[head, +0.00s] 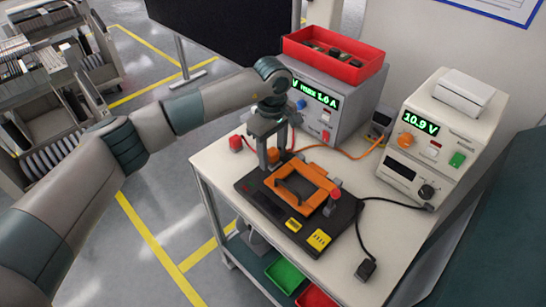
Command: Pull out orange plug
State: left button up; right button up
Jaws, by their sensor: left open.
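The orange plug (273,155) sits upright at the back edge of a black test fixture (248,184) on the bench. An orange cable (345,155) runs from near it to the right, toward a small dark box (379,124) at the back. My left gripper (271,158) points down at the plug from above. Its fingers are open, with the plug appearing between or just behind them; contact cannot be told. My right gripper is not in view.
An orange frame (303,172) and a red knob (335,194) are on the fixture. A power supply (355,105) with a red bin (352,58) and a white meter unit (430,160) stand behind. A black plug (366,269) lies at the front right.

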aim_at(272, 150)
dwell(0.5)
pick_arm(q)
grip_shut()
jog(key=shift+r, duration=0.2)
jog(key=shift+r, duration=2.8)
